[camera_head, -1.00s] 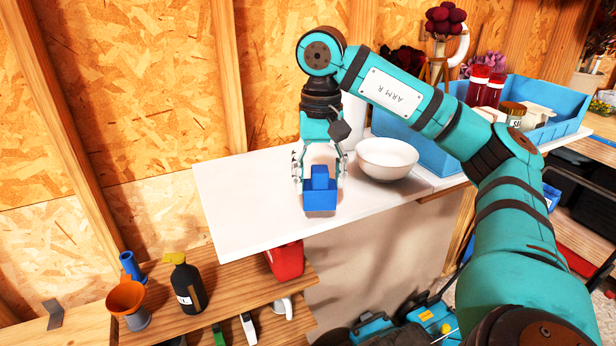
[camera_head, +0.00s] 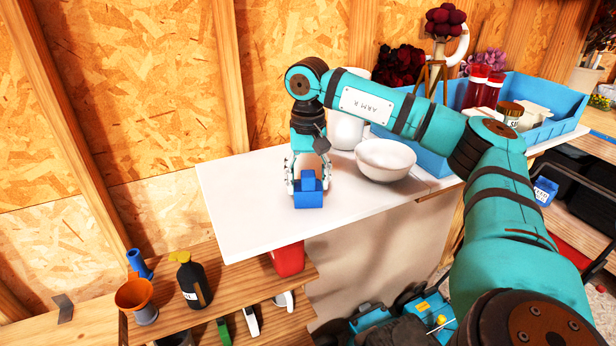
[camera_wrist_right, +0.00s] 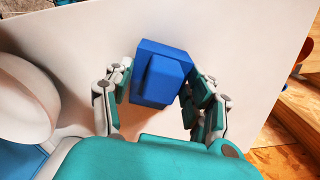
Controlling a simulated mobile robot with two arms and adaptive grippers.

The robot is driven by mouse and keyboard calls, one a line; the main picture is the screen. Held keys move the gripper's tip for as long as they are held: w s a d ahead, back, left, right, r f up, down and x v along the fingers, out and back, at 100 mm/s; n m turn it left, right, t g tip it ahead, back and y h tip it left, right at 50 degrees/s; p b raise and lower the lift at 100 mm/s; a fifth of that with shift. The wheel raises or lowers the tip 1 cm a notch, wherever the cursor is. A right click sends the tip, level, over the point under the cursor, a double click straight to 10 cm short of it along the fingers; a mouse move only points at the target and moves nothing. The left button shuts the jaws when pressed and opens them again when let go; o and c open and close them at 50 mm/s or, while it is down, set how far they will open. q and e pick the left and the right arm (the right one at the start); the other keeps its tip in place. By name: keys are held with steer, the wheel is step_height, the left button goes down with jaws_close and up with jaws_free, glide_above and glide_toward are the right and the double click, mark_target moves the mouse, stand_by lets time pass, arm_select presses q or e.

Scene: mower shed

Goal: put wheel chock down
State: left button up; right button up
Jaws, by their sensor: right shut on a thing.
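The blue wheel chock (camera_head: 308,199) is between the fingers of my right gripper (camera_head: 308,178), at the white tabletop (camera_head: 245,205). In the right wrist view the chock (camera_wrist_right: 160,75) sits between both fingers of the gripper (camera_wrist_right: 158,95), which are shut on it. The chock looks upright. I cannot tell for sure whether its underside touches the tabletop. My left gripper is not in view.
A white bowl (camera_head: 385,160) and a white cylinder (camera_head: 345,130) stand to the right of the chock. A blue bin (camera_head: 555,120) with jars is farther right. A lower wooden shelf (camera_head: 240,270) holds a black bottle (camera_head: 192,280) and an orange funnel (camera_head: 134,294). The tabletop left of the chock is clear.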

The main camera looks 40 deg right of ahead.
steer(key=shift+f, duration=0.2)
steer(key=o, duration=1.3)
steer(key=shift+c, duration=0.2)
